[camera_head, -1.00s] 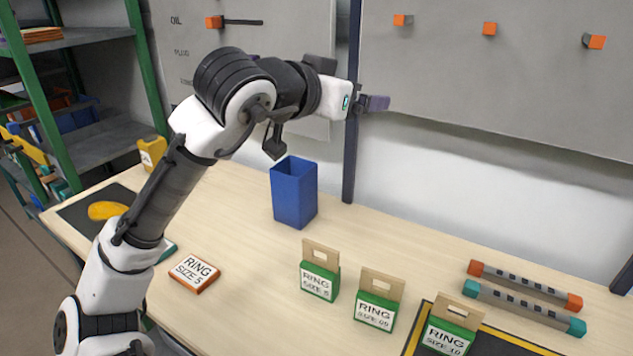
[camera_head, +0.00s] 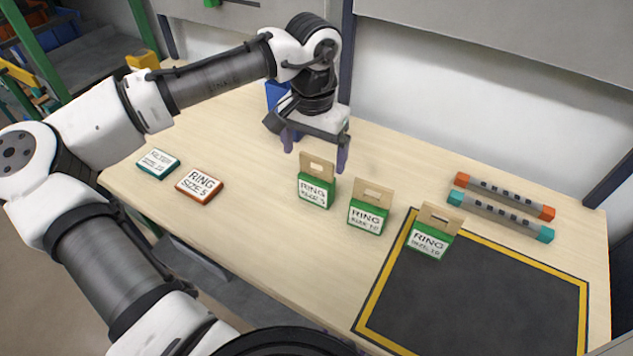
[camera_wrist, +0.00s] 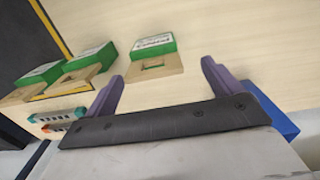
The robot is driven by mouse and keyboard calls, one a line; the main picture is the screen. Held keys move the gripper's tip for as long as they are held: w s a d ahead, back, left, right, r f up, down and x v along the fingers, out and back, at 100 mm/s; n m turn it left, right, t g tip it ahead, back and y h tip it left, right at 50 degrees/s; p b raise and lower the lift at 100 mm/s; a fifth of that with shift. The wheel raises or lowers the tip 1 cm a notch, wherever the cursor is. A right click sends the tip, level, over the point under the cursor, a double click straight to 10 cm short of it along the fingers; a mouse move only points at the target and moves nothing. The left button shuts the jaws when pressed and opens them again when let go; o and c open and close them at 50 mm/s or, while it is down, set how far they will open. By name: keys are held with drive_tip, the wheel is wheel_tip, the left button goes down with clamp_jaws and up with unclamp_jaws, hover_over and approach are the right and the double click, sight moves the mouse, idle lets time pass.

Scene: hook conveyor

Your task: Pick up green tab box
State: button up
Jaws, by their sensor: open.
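Three green boxes with tan hang tabs stand in a row on the table. The left green tab box (camera_head: 316,188) is nearest my gripper. The middle green tab box (camera_head: 368,214) stands to its right, and the right green tab box (camera_head: 432,238) stands at the dark mat's edge. My gripper (camera_head: 315,152) is open and empty, pointing down just above and behind the left box. In the wrist view, one green tab box (camera_wrist: 154,48) lies between and beyond the open fingertips (camera_wrist: 163,72); the other two are at the left.
A blue bin (camera_head: 277,95) stands behind my gripper, partly hidden. Two bars with orange and teal ends (camera_head: 500,213) lie at the right. A dark mat with yellow border (camera_head: 480,300) is at the front right. Flat boxes, orange (camera_head: 199,186) and teal (camera_head: 158,163), lie at the left.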

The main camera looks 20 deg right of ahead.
sight(317, 175)
drive_tip(key=shift+s+d+f+p, duration=0.15)
drive_tip(key=shift+f+p, duration=0.25)
drive_tip(key=shift+f, duration=1.15)
drive_tip(key=shift+s+d+f+p, duration=0.15)
drive_tip(key=shift+f+p, duration=0.25)
drive_tip(key=shift+f, duration=1.15)
drive_tip(key=shift+w, duration=0.1)
drive_tip(key=c, duration=1.1)
drive_tip(key=shift+r, duration=0.15)
